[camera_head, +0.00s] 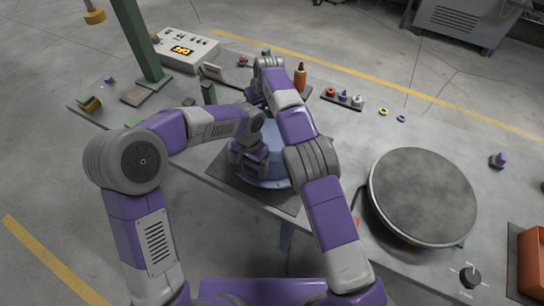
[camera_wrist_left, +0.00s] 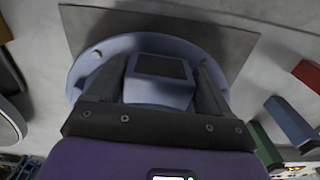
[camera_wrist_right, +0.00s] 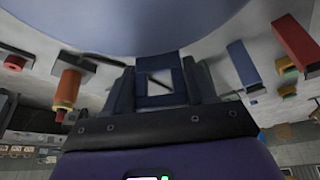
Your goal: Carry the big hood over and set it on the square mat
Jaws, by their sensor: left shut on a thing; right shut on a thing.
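The big hood (camera_head: 272,184) is a wide, round blue-grey shell, partly hidden by my arms in the head view. It lies over the dark square mat (camera_head: 224,172), which shows around its rim in the left wrist view (camera_wrist_left: 240,45). I cannot tell whether the hood touches the mat. My left gripper (camera_head: 254,164) is shut on a block-like grip on the hood's near side (camera_wrist_left: 160,85). My right gripper (camera_wrist_right: 160,78) is shut on a grip with a square opening on the far side; the hood's shell (camera_wrist_right: 130,25) fills the top of that view.
A round dark disc with a pale rim (camera_head: 422,195) stands at the right of the table. An orange bottle (camera_head: 300,77), a small parts tray (camera_head: 343,98) and a control box (camera_head: 176,50) are behind the hood. A green post (camera_head: 140,42) rises at the left. An orange bin (camera_head: 531,262) is lower right.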

